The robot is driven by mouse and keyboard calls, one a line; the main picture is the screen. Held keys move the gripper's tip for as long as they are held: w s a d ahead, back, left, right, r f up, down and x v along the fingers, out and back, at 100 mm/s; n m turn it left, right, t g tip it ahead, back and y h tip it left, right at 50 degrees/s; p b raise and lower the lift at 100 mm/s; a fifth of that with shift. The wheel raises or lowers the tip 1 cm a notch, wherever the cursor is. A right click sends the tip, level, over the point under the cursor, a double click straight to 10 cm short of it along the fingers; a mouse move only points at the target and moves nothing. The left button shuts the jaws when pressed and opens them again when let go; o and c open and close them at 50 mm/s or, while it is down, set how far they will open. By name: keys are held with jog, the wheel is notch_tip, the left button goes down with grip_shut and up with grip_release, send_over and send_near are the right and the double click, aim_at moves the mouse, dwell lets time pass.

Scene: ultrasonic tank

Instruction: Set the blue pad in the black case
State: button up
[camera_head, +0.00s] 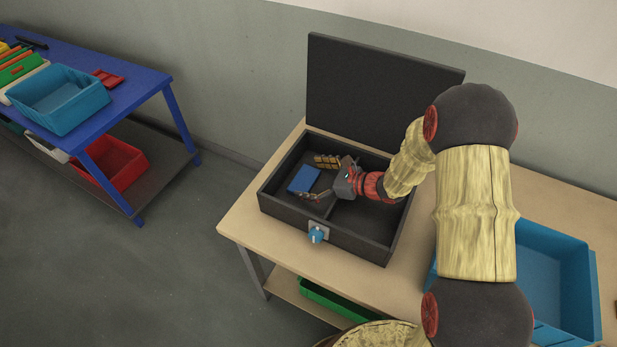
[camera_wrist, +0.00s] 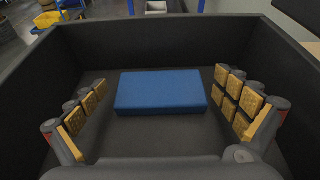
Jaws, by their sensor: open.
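The black case (camera_head: 380,244) stands on the light wooden table with its lid (camera_head: 375,100) raised at the back. The blue pad (camera_head: 304,179) lies inside the case, in its left part. In the wrist view the blue pad (camera_wrist: 160,92) lies flat on the dark case floor, within the case walls (camera_wrist: 170,38). My gripper (camera_head: 321,178) reaches into the case from the right. Its fingers are spread wide on either side of the pad, with gaps between them and the pad in the wrist view (camera_wrist: 165,118). It holds nothing.
A blue bin (camera_head: 552,268) stands on the table to the right, partly behind my arm. A blue knob (camera_head: 316,235) is on the case front. A blue table (camera_head: 145,88) with bins stands at the left, across open floor (camera_head: 130,280). A green bin (camera_head: 335,301) sits on the lower shelf.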

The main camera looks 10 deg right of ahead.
jog(key=shift+s+f, duration=0.25)
jog(key=shift+f, duration=0.1)
jog(key=shift+r+p, duration=0.25)
jog(key=shift+p, duration=0.1)
jog(key=p+v, duration=0.1)
jog(key=v, duration=0.3)
jog(key=p+v, duration=0.1)
jog(key=v, duration=0.3)
jog(key=r+p+v, duration=0.1)
jog(key=v, duration=0.3)
jog(key=shift+w+a, duration=0.1)
jog(key=shift+w, duration=0.2)
jog(key=shift+s+r, duration=0.1)
jog(key=shift+r, duration=0.1)
jog(key=s+a+r+n+g+h, duration=0.2)
jog(key=s+a+r+n+g, duration=0.1)
jog(key=s+r+n, duration=0.35)
jog(key=s+a+r+n+g+h, duration=0.1)
jog(key=s+a+r+n+g, duration=0.2)
jog(key=s+r+n, duration=0.35)
jog(key=s+d+r+n+t+h, duration=0.4)
jog(key=s+d+r+n+h, duration=0.4)
jog(key=s+d+r+n, duration=0.1)
jog(key=s+r+n, duration=0.1)
jog(key=s+n, duration=0.1)
jog(key=s, duration=0.1)
jog(key=shift+n, duration=0.3)
